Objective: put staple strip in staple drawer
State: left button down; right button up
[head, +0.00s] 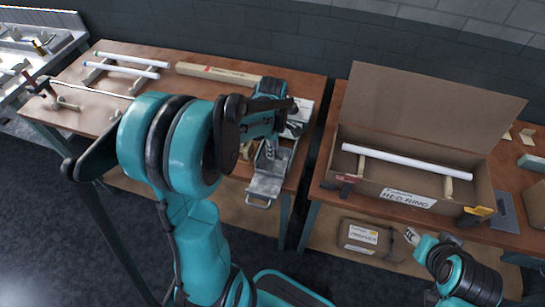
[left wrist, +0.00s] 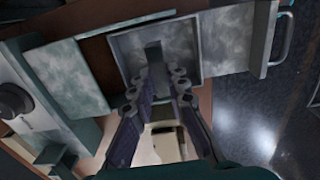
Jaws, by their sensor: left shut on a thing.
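The staple drawer (head: 265,187) is a grey metal tray, pulled out at the front edge of the left table, with a bar handle. It also shows in the left wrist view (left wrist: 184,52), open. My left gripper (head: 273,140) is over the drawer. In the left wrist view its fingers (left wrist: 162,80) are shut on a dark grey staple strip (left wrist: 153,54), whose free end shows against the drawer's inside. I cannot tell whether the strip touches the drawer floor. My right gripper (head: 423,240) is low at the right, in front of the right table; its jaws are unclear.
The left table (head: 112,108) bears white tubes on stands (head: 131,59) and a long tan box (head: 215,72). The right table (head: 322,203) bears an open cardboard box (head: 410,196) with a white tube (head: 407,161) across it. A gap separates the tables.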

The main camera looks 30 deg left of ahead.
pick_arm(q)
notch_tip(320, 180, down, 4)
jog(key=shift+r+b, duration=0.2)
jog(key=shift+b, duration=0.5)
jog(key=shift+r, duration=0.1)
jog(key=shift+f, duration=0.2)
jog(key=c, duration=1.5)
grip_release()
jog(key=shift+r, duration=0.1)
